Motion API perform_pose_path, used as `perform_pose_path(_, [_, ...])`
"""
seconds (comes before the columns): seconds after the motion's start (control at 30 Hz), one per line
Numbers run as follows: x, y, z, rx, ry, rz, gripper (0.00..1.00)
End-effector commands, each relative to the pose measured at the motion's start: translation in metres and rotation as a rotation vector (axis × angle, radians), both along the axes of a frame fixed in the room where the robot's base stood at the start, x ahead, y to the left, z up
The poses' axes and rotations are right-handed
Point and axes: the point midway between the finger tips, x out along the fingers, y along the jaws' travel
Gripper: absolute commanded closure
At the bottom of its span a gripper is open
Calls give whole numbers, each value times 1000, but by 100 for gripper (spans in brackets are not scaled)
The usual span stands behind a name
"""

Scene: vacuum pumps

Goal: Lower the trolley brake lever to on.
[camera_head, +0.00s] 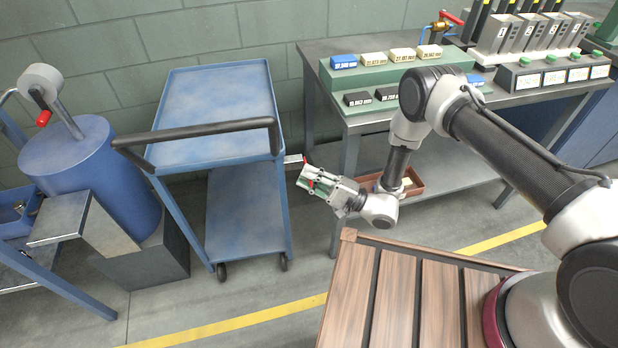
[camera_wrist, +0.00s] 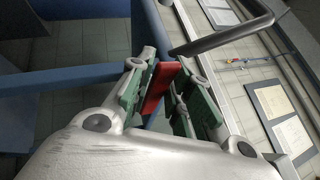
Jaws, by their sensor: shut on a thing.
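The blue trolley (camera_head: 215,166) stands left of centre in the head view, with two shelves and a dark push handle (camera_head: 215,129). Its brake lever (camera_head: 293,158) shows beside the right-hand post, with a pale bar and a red end. My gripper (camera_head: 309,177) is at the right side of the trolley, below the upper shelf's level. In the wrist view my gripper (camera_wrist: 166,80) has its green-padded fingers on either side of the red lever grip (camera_wrist: 158,88), shut on it. The fingers hide part of the grip. The lever's exact angle is hard to tell.
A grey workbench (camera_head: 330,48) with gauge blocks stands to the right, with a brown tray (camera_head: 413,187) on its lower shelf. A blue drum (camera_head: 90,170) with a red-handled crank stands left. A slatted wooden surface (camera_head: 395,300) is in front. Floor between is clear.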

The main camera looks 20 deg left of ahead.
Motion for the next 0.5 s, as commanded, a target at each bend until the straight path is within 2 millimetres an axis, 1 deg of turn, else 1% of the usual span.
perform_pose_path(0.03, [-1,0,-11,36,-75,1,100])
perform_pose_path(0.07, [0,1,-6,31,-65,1,74])
perform_pose_path(0.1, [0,0,-5,26,-60,1,67])
perform_pose_path(0.17, [0,0,-5,25,-57,1,57])
perform_pose_path(0.5, [0,0,-5,24,-56,0,57])
